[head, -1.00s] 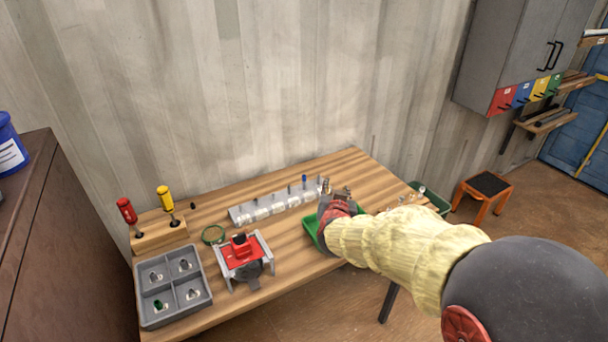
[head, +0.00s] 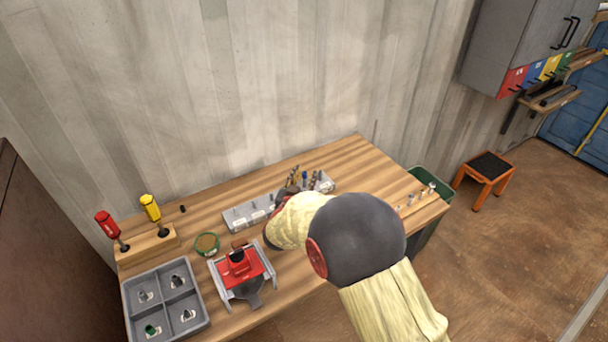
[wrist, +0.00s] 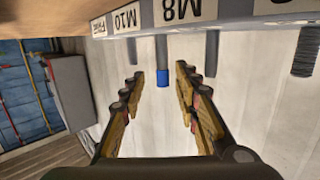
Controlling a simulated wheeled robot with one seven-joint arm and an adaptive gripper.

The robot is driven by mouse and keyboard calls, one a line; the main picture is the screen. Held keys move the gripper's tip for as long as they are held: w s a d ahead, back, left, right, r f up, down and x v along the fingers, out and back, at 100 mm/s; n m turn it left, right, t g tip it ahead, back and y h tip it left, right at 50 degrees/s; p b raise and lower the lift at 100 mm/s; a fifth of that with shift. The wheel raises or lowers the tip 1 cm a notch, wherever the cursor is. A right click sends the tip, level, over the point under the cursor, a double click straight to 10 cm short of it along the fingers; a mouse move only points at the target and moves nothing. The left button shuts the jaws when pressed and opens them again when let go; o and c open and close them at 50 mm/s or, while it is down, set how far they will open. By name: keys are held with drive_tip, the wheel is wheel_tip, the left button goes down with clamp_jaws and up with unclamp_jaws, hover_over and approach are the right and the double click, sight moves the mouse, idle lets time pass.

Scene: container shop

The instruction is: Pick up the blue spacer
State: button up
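The blue spacer (wrist: 163,78) is a small blue sleeve near the tip of the pin beside the M8 label in the wrist view, which shows the rack upside down. It also shows as a small blue spot on the rack in the head view (head: 304,175). My gripper (wrist: 158,73) is open, with one finger to each side of the spacer in that picture. I see a gap on both sides and no contact. In the head view my gripper (head: 293,180) is over the rack, partly hidden by my arm.
The labelled rack (head: 235,222) holds other bare pins near my fingers, including one beside M10 (wrist: 131,48). A red and grey fixture (head: 240,268), a grey divided tray (head: 140,312) and a screwdriver block (head: 147,246) stand left on the table. Small metal parts (head: 410,197) stand at the right.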

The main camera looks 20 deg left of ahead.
drive_tip(key=w, duration=0.2)
drive_tip(key=w+b, duration=0.2)
drive_tip(key=w, duration=0.1)
drive_tip(key=shift+w+a+f, duration=0.25)
drive_tip(key=shift+w+a, duration=0.1)
drive_tip(key=shift+a, duration=0.05)
drive_tip(key=c, duration=0.3)
drive_tip(key=c, duration=0.4)
drive_tip(key=shift+c, duration=0.4)
